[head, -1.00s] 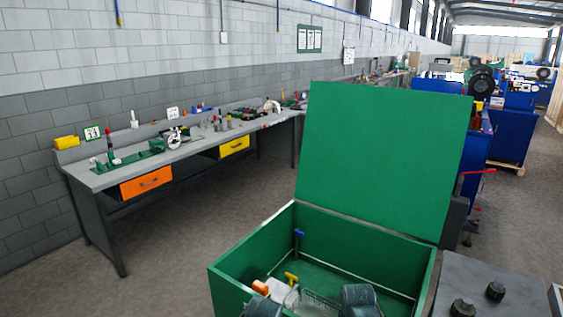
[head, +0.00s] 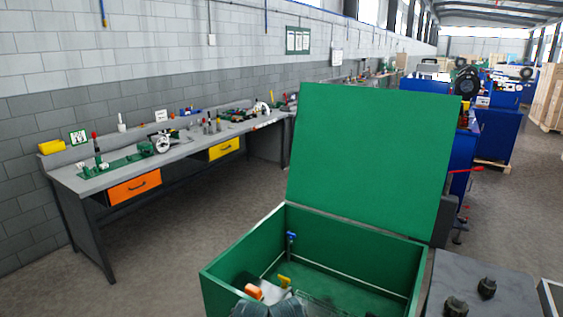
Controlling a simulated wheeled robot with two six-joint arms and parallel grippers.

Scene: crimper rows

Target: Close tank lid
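The green tank (head: 226,279) stands at the bottom middle of the head view, its front cut off by the picture's lower edge. Its lid (head: 370,165), a large flat green panel, stands up along the rear edge, wide open and leaning slightly back. The inside shows a blue-handled part (head: 291,237), a yellow tap-like part (head: 284,281) and an orange part (head: 254,291). A dark grey rounded shape shows at the bottom edge in front of them; I cannot tell for sure what it is. No gripper fingers are in sight, and nothing touches the lid.
A grey workbench (head: 85,183) with orange and yellow drawers runs along the left wall. A dark grey cabinet top (head: 455,280) with black knobs stands right of the tank. Blue machines (head: 495,135) stand behind at the right. The floor between bench and tank is clear.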

